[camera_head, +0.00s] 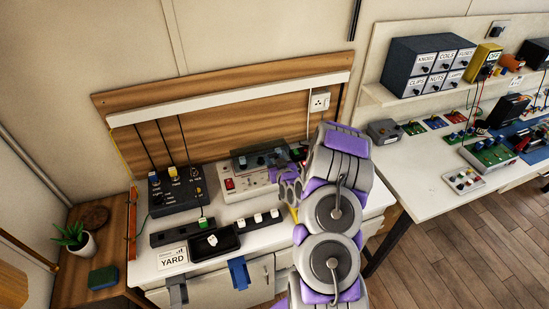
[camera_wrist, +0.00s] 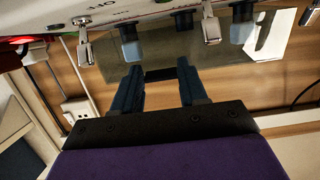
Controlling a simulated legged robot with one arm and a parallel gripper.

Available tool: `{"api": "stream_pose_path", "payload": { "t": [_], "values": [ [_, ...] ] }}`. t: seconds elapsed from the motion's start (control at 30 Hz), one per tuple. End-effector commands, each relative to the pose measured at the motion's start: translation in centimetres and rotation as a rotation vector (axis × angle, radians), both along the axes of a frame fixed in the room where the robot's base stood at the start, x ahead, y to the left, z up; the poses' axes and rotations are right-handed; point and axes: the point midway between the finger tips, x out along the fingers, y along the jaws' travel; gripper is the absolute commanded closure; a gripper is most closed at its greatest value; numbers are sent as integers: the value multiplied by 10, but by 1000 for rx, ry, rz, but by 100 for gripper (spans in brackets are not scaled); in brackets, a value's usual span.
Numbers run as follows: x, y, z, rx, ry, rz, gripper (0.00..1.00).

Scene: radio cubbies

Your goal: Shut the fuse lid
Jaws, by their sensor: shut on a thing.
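The fuse lid (camera_head: 246,162) is a dark, see-through panel at the back of the white fuse box (camera_head: 232,196), in the middle of the bench. It looks raised and tilted, but its exact angle is unclear. In the wrist view the clear lid (camera_wrist: 225,72) spans behind the fingers, below the box's switch panel (camera_wrist: 150,12). My gripper (camera_wrist: 160,74) has its two blue fingers on either side of a short dark bar, which looks like the lid's handle, and is shut on it. In the head view my arm hides part of the gripper and the box's right side.
A dark switch box (camera_head: 178,198) stands left of the fuse box. A black tray (camera_head: 214,243), a power strip (camera_head: 258,222) and a YARD card (camera_head: 172,257) lie in front. A wall socket (camera_head: 320,99) is behind. A second bench (camera_head: 420,185) with drawers and electronics stands right.

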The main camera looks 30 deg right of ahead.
Motion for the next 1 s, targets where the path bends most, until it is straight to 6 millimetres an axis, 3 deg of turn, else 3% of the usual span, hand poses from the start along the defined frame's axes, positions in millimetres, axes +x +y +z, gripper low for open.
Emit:
{"api": "stream_pose_path", "payload": {
  "t": [0.43, 0.47, 0.7, 1.0],
  "values": [
    [-2, 1, -5, 5, 9, 0, 100],
    [-2, 1, -5, 5, 9, 0, 55],
    [-2, 1, -2, 2, 5, 1, 32],
    [-4, 2, 0, 1, 2, 1, 32]
  ]
}}
